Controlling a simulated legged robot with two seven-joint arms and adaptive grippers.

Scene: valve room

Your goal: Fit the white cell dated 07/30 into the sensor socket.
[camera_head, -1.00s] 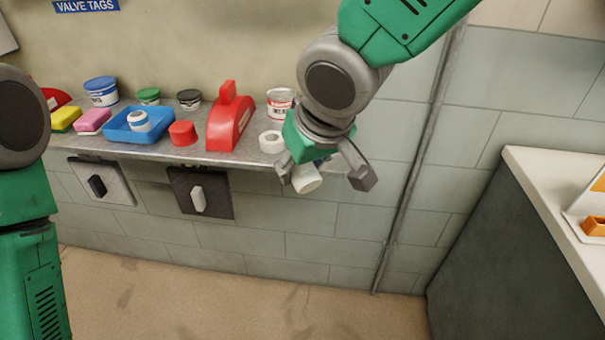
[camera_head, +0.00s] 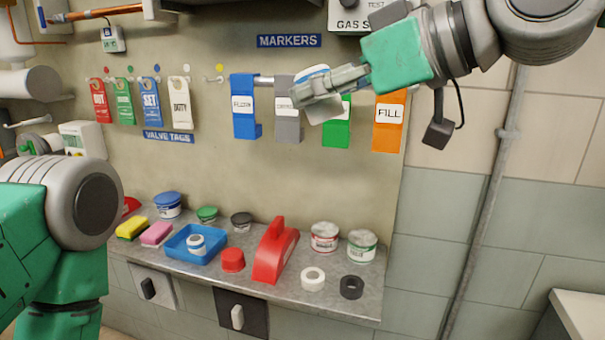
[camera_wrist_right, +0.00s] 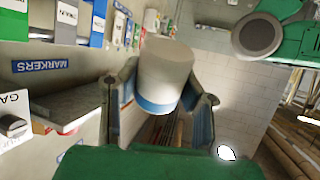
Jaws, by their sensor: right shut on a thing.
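In the right wrist view a white cylinder with a blue band (camera_wrist_right: 165,72) sits between the two fingers of my right gripper (camera_wrist_right: 160,105), which is shut on it. No date can be read on it. In the head view my right gripper (camera_head: 325,84) is raised in front of the hanging markers, and the white cell (camera_head: 322,112) shows partly behind its fingers. A white box lettered "GAS S" (camera_head: 350,22) is on the wall above, partly cut off and covered by my arm. It also shows at the left edge of the wrist view (camera_wrist_right: 12,108). I cannot make out the socket. My left gripper is out of view.
Blue (camera_head: 244,118), grey, green and orange (camera_head: 389,125) markers hang close around my right gripper. Below, a metal shelf (camera_head: 330,303) holds a blue tray (camera_head: 178,248), tins, tape rolls and a red block with a handle (camera_head: 272,255). The wall between is clear.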

